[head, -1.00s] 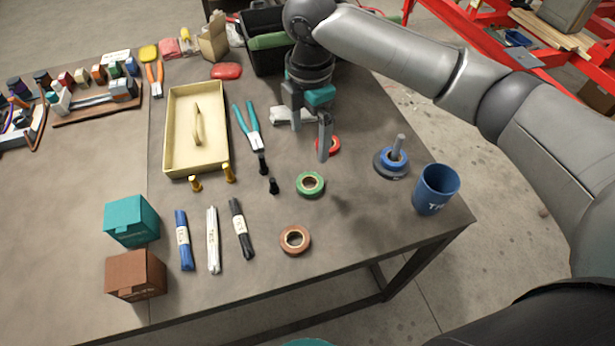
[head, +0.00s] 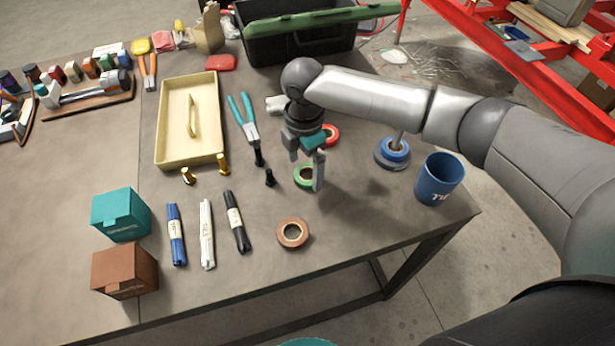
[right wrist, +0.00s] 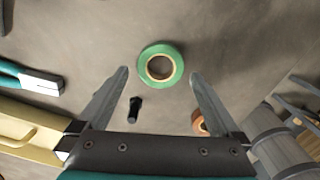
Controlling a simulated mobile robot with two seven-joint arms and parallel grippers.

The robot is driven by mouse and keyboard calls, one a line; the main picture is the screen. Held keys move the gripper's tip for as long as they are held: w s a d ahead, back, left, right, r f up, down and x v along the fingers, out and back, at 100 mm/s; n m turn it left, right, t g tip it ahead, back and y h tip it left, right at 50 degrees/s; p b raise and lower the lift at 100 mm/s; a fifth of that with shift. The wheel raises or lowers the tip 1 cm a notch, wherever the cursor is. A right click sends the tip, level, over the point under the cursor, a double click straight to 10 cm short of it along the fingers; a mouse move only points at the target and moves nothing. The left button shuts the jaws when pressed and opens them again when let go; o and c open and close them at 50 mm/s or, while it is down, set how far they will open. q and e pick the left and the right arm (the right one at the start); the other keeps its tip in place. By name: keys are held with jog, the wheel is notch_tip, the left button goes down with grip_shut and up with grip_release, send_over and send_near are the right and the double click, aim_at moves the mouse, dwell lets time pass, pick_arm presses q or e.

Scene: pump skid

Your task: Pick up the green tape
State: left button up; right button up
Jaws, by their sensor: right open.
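The green tape (head: 303,176) lies flat on the table, partly hidden behind a finger of my right gripper in the head view. My right gripper (head: 307,174) is open and empty, above the table at the tape. In the right wrist view the whole green tape (right wrist: 160,65) shows as a ring with a tan core, just beyond and between the two spread fingertips of the gripper (right wrist: 158,74). The fingers do not touch it in that view. My left gripper is not in view.
A red tape (head: 331,134) lies behind the gripper, and a brown tape (head: 293,233) lies nearer the front edge. A blue tape on a spindle (head: 393,153) and a blue cup (head: 438,180) stand to the right.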

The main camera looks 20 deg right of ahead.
jog(key=shift+f, duration=0.85)
jog(key=shift+r, duration=0.1)
jog(key=c, duration=1.1)
